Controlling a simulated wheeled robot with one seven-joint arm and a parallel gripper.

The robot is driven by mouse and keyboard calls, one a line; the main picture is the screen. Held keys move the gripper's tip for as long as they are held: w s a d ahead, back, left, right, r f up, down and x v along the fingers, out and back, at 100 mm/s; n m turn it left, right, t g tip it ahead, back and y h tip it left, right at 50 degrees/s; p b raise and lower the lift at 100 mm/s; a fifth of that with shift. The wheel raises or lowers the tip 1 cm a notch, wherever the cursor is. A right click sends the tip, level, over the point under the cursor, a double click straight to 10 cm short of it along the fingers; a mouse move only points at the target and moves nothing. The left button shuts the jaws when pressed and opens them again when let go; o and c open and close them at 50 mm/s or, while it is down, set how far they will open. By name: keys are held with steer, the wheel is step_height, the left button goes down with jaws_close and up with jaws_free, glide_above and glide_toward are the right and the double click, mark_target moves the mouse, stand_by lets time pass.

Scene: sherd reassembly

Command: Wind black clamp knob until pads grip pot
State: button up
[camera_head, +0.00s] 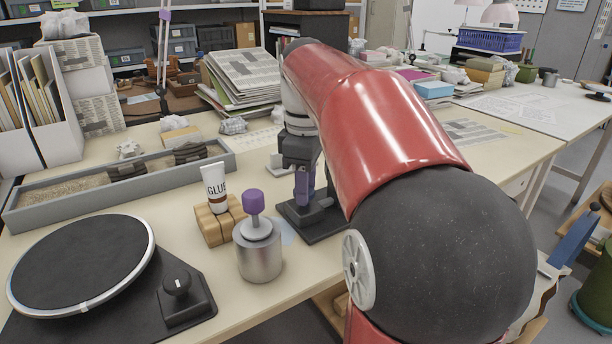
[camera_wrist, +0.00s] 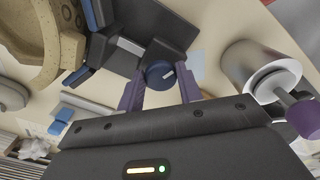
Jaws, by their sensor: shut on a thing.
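My gripper (camera_wrist: 160,90) points at the clamp, its two purple fingers on either side of the round dark clamp knob (camera_wrist: 160,73), which has a pale line on its face. The fingers are shut on the knob. The clamp's black base (camera_wrist: 148,22) lies beyond it, and the base also shows in the head view (camera_head: 318,228). Blue pads, one upper (camera_wrist: 91,14) and one lower (camera_wrist: 76,78), stand near the beige pot (camera_wrist: 28,50) at the left. I cannot tell whether both pads touch the pot. In the head view my arm hides the pot and knob.
Papers are stacked behind.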

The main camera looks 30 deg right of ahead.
steer(key=m+p, duration=0.1)
steer(key=m, duration=0.4)
steer(key=shift+m, duration=0.4)
steer(key=m, duration=0.6)
steer(key=shift+a, duration=0.15)
steer(key=m, duration=0.6)
steer(key=shift+a+m, duration=0.1)
steer(key=shift+m, duration=0.2)
steer(key=m, duration=0.5)
steer(key=shift+w, duration=0.1)
steer(key=shift+a+m, duration=0.1)
steer(key=shift+m, duration=0.2)
steer(key=o, duration=1)
